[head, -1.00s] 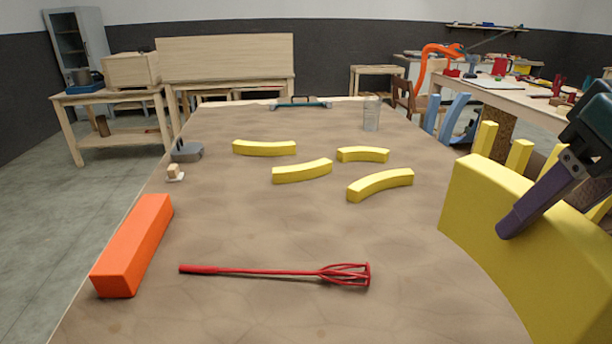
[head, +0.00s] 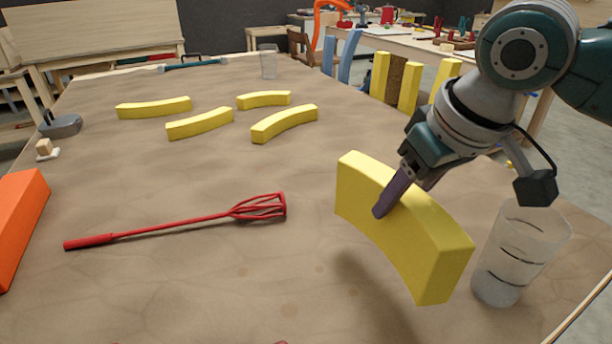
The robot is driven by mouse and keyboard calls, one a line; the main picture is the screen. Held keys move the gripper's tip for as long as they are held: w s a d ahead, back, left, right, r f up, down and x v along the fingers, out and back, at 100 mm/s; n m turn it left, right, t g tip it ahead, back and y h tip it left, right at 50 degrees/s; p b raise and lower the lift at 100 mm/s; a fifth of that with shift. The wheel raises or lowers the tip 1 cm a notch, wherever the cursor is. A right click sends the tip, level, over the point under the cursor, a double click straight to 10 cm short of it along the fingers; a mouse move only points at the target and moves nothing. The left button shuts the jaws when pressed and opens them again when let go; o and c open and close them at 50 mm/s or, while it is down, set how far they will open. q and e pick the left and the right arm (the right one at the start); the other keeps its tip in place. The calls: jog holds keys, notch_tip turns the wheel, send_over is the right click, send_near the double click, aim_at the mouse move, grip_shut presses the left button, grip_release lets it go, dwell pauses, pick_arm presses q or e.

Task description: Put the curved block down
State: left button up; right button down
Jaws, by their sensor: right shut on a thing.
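A large yellow curved block (head: 425,240) is held in my right gripper (head: 392,196). One purple finger lies against its near face; the other finger is mostly hidden behind the block. The block is tilted and hangs above the brown table (head: 215,285), with a shadow on the table below it. My left gripper is not in the head view.
A clear cup (head: 512,262) stands close to the right of the held block. A red whisk-like tool (head: 190,222) lies left of it. Several smaller yellow curved blocks (head: 285,123) lie farther back. An orange bar (head: 18,220) is at the left. The table's front middle is clear.

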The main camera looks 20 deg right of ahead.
aim_at(391, 244)
notch_tip(391, 244, down, 8)
jog(key=shift+f+b, duration=0.15)
jog(key=shift+b, duration=0.4)
jog(key=shift+f, duration=0.1)
jog(key=shift+c, duration=1.4)
grip_release()
jog(key=shift+f, duration=0.1)
